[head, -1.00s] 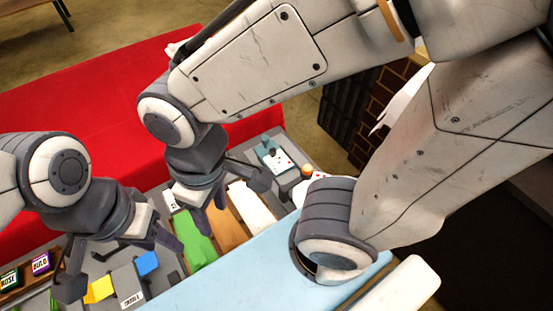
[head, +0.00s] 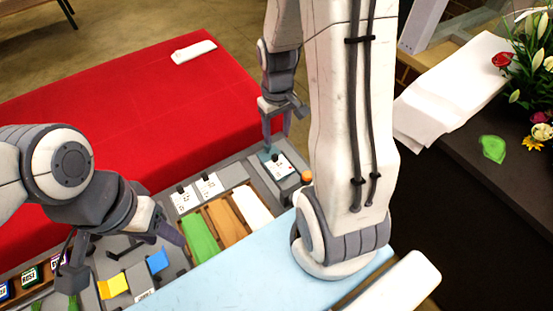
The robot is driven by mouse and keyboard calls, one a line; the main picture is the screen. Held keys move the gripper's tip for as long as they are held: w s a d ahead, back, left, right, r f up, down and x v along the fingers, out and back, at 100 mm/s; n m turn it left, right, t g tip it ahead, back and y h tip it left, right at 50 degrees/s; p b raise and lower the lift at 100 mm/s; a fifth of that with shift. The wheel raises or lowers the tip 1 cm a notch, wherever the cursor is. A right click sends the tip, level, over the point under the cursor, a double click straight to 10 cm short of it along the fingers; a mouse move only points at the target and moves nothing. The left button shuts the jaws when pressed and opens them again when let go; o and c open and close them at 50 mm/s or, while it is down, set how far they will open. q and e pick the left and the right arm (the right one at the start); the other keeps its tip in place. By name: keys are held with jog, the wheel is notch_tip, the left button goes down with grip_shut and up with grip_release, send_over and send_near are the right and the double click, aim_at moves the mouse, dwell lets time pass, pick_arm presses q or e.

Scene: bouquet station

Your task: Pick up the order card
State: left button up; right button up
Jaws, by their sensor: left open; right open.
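A white card with small dark and red marks (head: 280,166) stands at the back right of the grey station, against a small blue piece. Two similar white cards (head: 208,185) (head: 183,199) stand in dark clips further left; I cannot tell from the print which is the order card. My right gripper (head: 277,138) is open and empty, fingers pointing down, just above and behind the right-hand card; contact cannot be told. My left gripper (head: 122,254) is open and empty over the left part of the station.
Green (head: 199,238), brown (head: 226,224) and white (head: 252,206) sheets lie in a wooden tray. Yellow (head: 114,285) and blue (head: 157,260) pieces stand nearby. An orange knob (head: 307,176) is right of the card. The red table (head: 120,130) behind is mostly clear. Flowers (head: 535,80) stand right.

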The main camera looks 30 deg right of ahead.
aim_at(275, 155)
jog(key=f, duration=0.9)
jog(key=shift+w+a+f+p, duration=0.2)
jog(key=shift+a+p, duration=0.05)
jog(key=shift+p, duration=0.15)
grip_shut()
